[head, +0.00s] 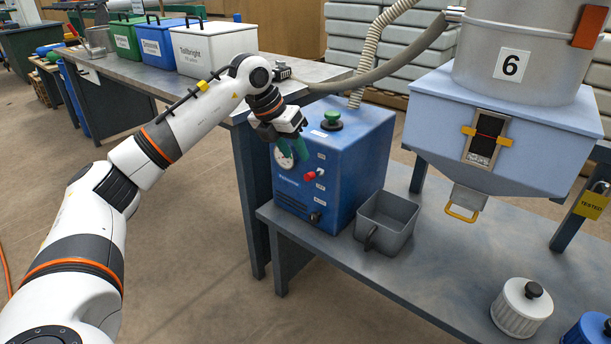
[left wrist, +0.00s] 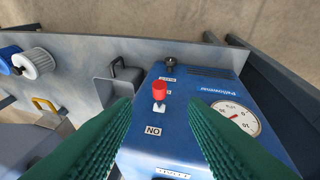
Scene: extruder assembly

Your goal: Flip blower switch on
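The blue blower box (head: 345,165) stands on the grey bench, with a round dial (head: 284,158) and small labels on its front. Its switch is a small lever with a red tip (head: 309,177), also seen in the left wrist view (left wrist: 159,88). The tip lies away from the upside-down ON label (left wrist: 153,131), toward another small label. My left gripper (head: 293,150) is in front of the box's upper front, above the switch. Its green fingers (left wrist: 160,135) are wide apart with nothing between them, and the switch is beyond them, apparently untouched. My right gripper is not in view.
A grey open bin (head: 387,222) stands right of the box. A hopper marked 6 (head: 505,130) hangs over the bench at right. A white ribbed jar (head: 521,308) stands at the front right. A hose (head: 380,75) runs behind the box. Labelled bins (head: 214,48) stand on the back table.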

